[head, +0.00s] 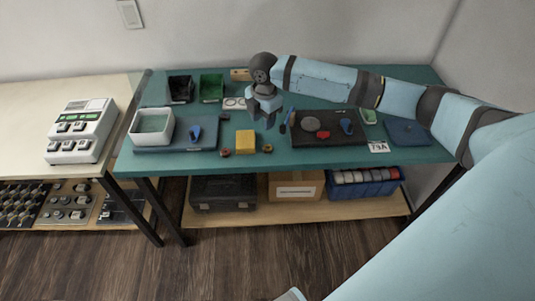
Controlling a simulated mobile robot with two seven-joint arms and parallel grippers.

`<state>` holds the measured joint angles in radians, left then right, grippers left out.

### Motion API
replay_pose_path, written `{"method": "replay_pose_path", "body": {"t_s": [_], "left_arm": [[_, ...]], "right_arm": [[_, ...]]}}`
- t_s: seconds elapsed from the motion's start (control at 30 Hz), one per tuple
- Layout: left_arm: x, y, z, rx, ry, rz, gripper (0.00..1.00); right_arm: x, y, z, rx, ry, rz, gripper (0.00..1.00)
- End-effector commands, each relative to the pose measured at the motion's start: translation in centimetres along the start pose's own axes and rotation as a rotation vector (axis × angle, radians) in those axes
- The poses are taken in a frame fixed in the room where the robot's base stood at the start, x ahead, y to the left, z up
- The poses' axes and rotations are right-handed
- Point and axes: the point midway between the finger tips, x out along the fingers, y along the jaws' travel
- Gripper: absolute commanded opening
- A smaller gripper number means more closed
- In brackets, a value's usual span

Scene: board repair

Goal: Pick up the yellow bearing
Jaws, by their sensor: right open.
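My left gripper is not in view.
A reddish ring (225,152) lies left of the yellow block. A dark tray (345,139) with tools is on the right. Green (212,87) and black bins (181,88) stand behind.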

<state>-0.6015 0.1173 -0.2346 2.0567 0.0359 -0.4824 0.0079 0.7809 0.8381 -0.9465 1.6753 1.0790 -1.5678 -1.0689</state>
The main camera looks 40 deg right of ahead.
Motion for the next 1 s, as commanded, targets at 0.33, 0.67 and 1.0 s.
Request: {"method": "replay_pose_path", "body": {"t_s": [0.33,0.67,1.0], "left_arm": [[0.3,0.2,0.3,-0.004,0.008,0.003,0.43],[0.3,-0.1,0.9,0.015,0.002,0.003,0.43],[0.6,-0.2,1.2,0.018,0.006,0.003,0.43]], "right_arm": [[3.2,-0.2,1.5,-0.021,-0.019,-0.037,0.41],[7.5,-0.2,1.6,-0.02,-0.019,-0.031,0.41],[11.0,-0.3,2.0,-0.02,-0.02,-0.033,0.41]]}}
